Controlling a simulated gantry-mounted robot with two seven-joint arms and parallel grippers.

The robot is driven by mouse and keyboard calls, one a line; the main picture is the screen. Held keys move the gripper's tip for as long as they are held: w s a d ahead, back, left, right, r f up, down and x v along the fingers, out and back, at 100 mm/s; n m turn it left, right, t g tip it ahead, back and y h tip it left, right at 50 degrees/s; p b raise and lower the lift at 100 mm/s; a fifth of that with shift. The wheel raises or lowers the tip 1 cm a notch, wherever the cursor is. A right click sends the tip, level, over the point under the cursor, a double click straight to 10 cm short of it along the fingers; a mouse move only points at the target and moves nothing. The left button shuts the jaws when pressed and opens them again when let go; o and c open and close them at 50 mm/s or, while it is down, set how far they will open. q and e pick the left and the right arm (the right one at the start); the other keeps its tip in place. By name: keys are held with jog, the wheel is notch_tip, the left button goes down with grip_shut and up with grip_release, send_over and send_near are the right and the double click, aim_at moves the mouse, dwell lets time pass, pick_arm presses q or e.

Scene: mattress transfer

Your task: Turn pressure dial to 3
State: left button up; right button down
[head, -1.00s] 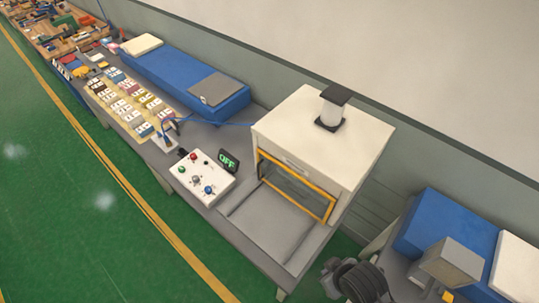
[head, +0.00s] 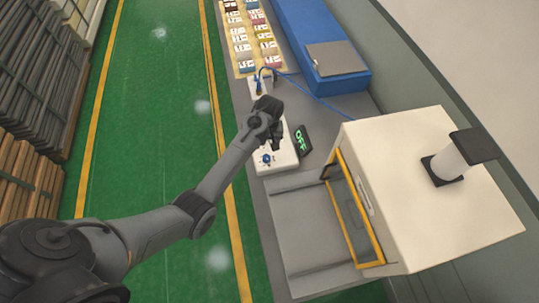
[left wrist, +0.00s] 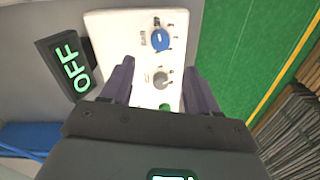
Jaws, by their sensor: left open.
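The white control panel (head: 284,160) lies on the grey bench, with its display reading OFF (head: 302,140) beside it. My left gripper (head: 266,112) is over the panel's far part, hiding some of its controls. A blue dial (head: 267,159) shows near the panel's front edge. In the left wrist view, my open gripper (left wrist: 158,66) has its two fingers on either side of a grey dial (left wrist: 161,79), with nothing held. The blue dial (left wrist: 160,39) is beyond the fingertips, and a green button (left wrist: 165,107) is partly hidden. The dial labels are too small to read. My right gripper is out of view.
A cream press box (head: 430,190) with a yellow-framed opening stands right of the panel. A blue cable (head: 310,88) runs behind the panel. Green floor lies left of the bench.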

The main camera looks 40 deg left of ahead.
aim_at(266, 157)
pick_arm(q)
jog(key=f, duration=0.9)
jog(key=shift+s+a+f, duration=0.15)
jog(key=shift+s+f, duration=0.05)
jog(key=shift+f, duration=0.05)
jog(key=shift+c, duration=0.3)
jog(key=c, duration=1)
